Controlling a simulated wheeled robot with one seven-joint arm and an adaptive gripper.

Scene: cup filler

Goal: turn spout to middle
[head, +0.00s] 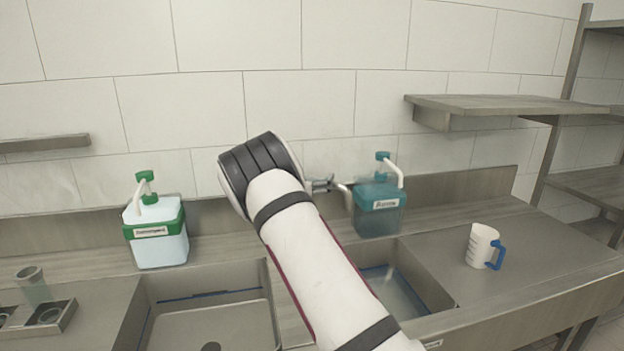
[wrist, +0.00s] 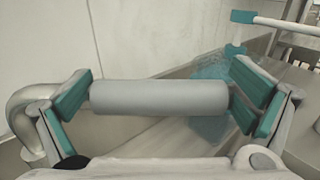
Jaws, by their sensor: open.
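My gripper (wrist: 163,88) is open in the wrist view, with one teal-padded finger on each side. A smooth grey cylinder (wrist: 158,98) lies crosswise between the fingers, its ends close to the pads; I cannot tell whether they touch. A curved metal pipe (wrist: 30,105) shows beside the left finger, apparently part of the tap. In the head view, a pale metal piece (head: 347,194) shows just right of my wrist, above the sinks; I cannot tell whether it is the spout. My arm hides most of the tap and my gripper there.
A teal dispenser (head: 380,212) stands close on the right; its pump also shows in the wrist view (wrist: 252,18). A green-and-white dispenser (head: 157,240) stands left. A white jug (head: 480,246) stands on the right counter. Two sink basins lie below; a shelf (head: 500,105) hangs above right.

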